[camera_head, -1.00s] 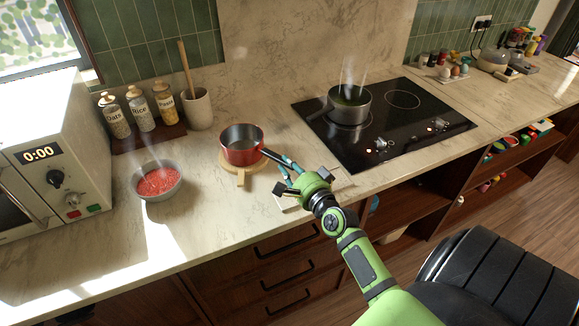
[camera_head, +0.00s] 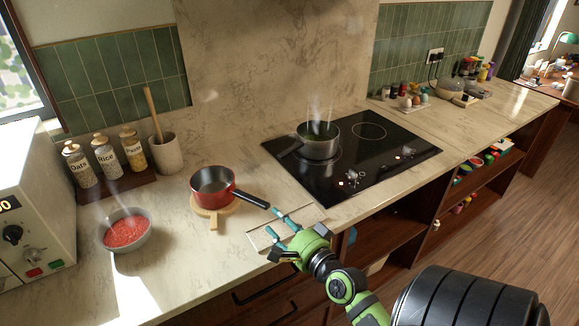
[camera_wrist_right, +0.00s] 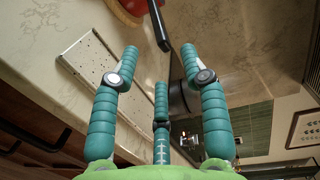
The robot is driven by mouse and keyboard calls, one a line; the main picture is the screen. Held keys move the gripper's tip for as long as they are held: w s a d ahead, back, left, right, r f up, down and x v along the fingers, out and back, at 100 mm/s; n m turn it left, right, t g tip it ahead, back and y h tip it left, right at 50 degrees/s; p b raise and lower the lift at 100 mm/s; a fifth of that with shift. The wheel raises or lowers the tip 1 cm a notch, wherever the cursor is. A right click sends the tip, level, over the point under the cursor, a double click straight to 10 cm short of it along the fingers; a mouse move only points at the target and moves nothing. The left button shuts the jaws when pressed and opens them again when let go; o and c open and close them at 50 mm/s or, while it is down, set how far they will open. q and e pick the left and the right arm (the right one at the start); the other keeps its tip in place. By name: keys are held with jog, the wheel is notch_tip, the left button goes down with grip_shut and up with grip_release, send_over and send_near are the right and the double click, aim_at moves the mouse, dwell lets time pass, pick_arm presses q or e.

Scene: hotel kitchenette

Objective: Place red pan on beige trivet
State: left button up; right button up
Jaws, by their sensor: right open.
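The red pan (camera_head: 212,190) rests on the round beige trivet (camera_head: 212,214) on the counter, left of the cooktop. Its black handle (camera_head: 252,199) points right. My right gripper (camera_head: 277,223) is open and empty, below and to the right of the handle's end, apart from it, over a pale board on the counter. In the right wrist view, the open teal fingers (camera_wrist_right: 160,65) show, with the black handle (camera_wrist_right: 158,22) beyond them and part of the red pan (camera_wrist_right: 130,8) at the top edge. My left gripper is not in view.
A pot (camera_head: 318,143) steams on the black cooktop (camera_head: 345,185). A grey bowl of red food (camera_head: 125,231) stands left of the trivet, near the microwave (camera_head: 32,215). Jars (camera_head: 104,153) and a utensil crock (camera_head: 166,154) stand behind. The pale board (camera_head: 300,217) lies near the front edge.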

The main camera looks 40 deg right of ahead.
jog(key=shift+s+a+r+b, duration=0.1)
jog(key=shift+s+a+b, duration=0.1)
jog(key=shift+s, duration=0.75)
jog(key=shift+s+a+r+b, duration=0.1)
jog(key=shift+s+b, duration=0.05)
jog(key=shift+s, duration=0.75)
